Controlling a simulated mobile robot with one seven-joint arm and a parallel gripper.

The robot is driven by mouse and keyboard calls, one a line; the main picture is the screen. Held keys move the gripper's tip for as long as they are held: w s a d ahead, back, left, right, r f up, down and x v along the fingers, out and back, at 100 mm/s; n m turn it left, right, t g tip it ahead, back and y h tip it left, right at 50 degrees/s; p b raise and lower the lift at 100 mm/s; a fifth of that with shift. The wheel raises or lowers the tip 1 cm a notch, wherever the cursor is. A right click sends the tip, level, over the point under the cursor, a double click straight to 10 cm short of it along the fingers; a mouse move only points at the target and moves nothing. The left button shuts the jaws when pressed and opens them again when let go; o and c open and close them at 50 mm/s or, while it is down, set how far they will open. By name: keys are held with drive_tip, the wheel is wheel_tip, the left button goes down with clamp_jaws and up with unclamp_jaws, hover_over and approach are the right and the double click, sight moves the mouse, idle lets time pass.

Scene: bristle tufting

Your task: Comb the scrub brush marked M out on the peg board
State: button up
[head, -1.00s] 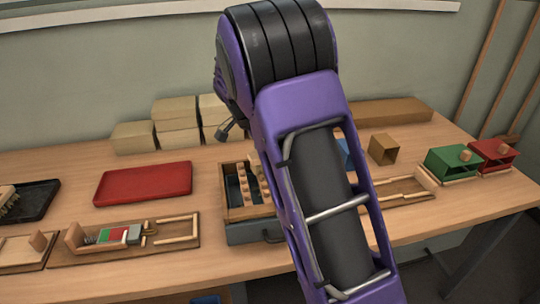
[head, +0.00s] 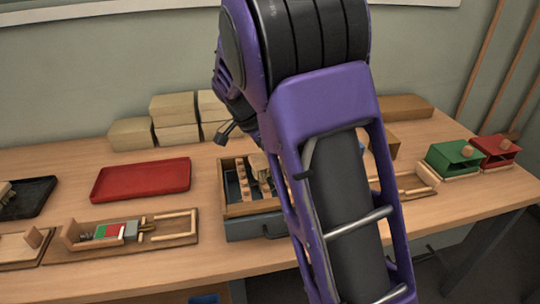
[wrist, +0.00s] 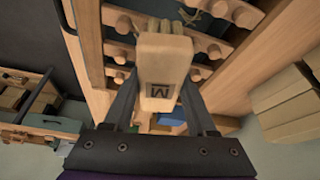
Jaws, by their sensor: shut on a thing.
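The scrub brush (wrist: 165,60) has a pale wooden block with a dark M on the end facing the wrist camera. My gripper (wrist: 160,98) is shut on it, one finger on each side. Some pale bristles show at its far end, beside the pegs. The peg board (wrist: 112,45) has rows of round wooden pegs, which lie on both sides of the brush. In the head view the peg board (head: 235,210) is a wooden frame on a grey base, and my arm hides its right part. I cannot tell whether the bristles touch the pegs.
A red tray (head: 142,180) and a black tray (head: 28,198) lie left of the peg board. A wooden jig (head: 150,240) with red and green parts sits in front. Pale blocks (head: 175,108) are stacked behind. Green (head: 453,158) and red (head: 495,150) boxes stand at right.

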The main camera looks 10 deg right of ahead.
drive_tip(key=shift+w+f+p, duration=0.1)
drive_tip(key=shift+w+p, duration=0.2)
drive_tip(key=shift+p, duration=0.1)
drive_tip(key=shift+w+p, duration=0.8)
drive_tip(key=shift+w, duration=1.25)
wheel_tip(320, 180, up, 6)
drive_tip(key=p, duration=0.3)
drive_tip(key=shift+p, duration=0.4)
